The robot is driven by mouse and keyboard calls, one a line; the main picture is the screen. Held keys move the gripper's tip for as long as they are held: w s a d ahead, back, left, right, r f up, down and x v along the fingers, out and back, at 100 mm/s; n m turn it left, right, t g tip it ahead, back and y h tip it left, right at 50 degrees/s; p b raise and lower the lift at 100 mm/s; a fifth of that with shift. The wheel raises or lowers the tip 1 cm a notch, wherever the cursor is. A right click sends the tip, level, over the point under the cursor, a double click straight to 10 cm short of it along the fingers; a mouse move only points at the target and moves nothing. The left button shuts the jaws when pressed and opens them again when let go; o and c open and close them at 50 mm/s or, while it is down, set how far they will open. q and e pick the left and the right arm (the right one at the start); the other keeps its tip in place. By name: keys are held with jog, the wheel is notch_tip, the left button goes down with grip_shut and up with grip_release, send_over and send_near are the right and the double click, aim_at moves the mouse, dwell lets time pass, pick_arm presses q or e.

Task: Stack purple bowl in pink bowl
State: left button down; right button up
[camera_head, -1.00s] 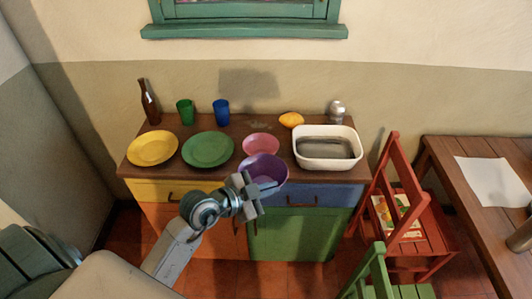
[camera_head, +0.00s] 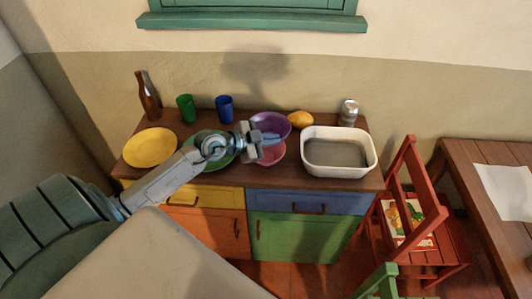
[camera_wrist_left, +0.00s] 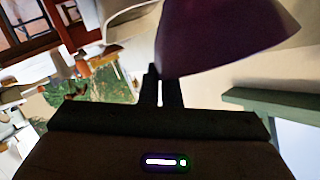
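The purple bowl (camera_head: 271,121) is held at its near left rim by my left gripper (camera_head: 268,137), which is shut on it. In the head view it appears above and partly behind the pink bowl (camera_head: 273,156), close to it. The pink bowl is on the cabinet top, and my gripper hides part of it. I cannot tell how high the purple bowl is above it. In the left wrist view the purple bowl (camera_wrist_left: 220,40) fills the upper middle, beside the closed fingers (camera_wrist_left: 164,88). My right gripper is not in view.
A green plate (camera_head: 197,139), yellow plate (camera_head: 150,148), green cup (camera_head: 186,107), blue cup (camera_head: 224,108) and bottle (camera_head: 147,96) are left.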

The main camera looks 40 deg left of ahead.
pick_arm(q)
jog(key=shift+w+a, duration=0.4)
jog(key=shift+a, duration=0.35)
notch_tip(320, 180, down, 6)
jog(key=shift+r+b, duration=0.25)
jog(key=shift+b, duration=0.05)
jog(key=shift+f+b, duration=0.3)
jog(key=shift+f, duration=1.7)
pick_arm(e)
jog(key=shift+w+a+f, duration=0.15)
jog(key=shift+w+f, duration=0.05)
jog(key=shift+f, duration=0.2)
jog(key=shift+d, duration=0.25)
pick_arm(q)
jog(key=shift+f, duration=0.15)
jog(key=c, duration=1.6)
grip_release()
jog(key=shift+c, duration=0.2)
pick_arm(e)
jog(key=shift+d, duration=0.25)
